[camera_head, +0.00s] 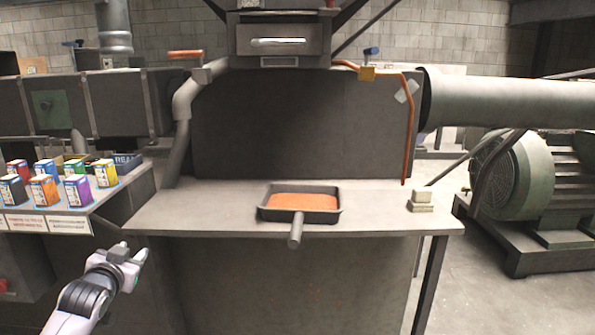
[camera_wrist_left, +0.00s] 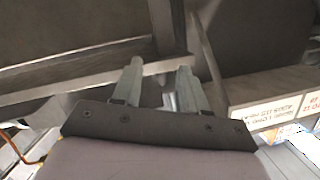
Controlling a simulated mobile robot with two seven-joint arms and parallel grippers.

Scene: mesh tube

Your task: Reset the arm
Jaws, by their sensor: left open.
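My left gripper (camera_head: 132,254) is raised at the lower left in the head view, in front of the workbench's left front corner and below its top. In the left wrist view its two fingers (camera_wrist_left: 160,88) stand apart with nothing between them. My right gripper does not show in either view. A dark pan (camera_head: 264,214) with orange material (camera_head: 302,202) in it rests on the workbench (camera_head: 200,210). Its handle (camera_head: 296,231) points over the front edge. The left gripper is apart from the pan, to its left and lower.
A shelf (camera_head: 98,205) with several small coloured boxes (camera_head: 44,190) is at the left; its labelled edge also shows in the left wrist view (camera_wrist_left: 272,112). A small pale block (camera_head: 421,200) sits at the bench's right end. A large motor (camera_head: 512,175) stands at the right.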

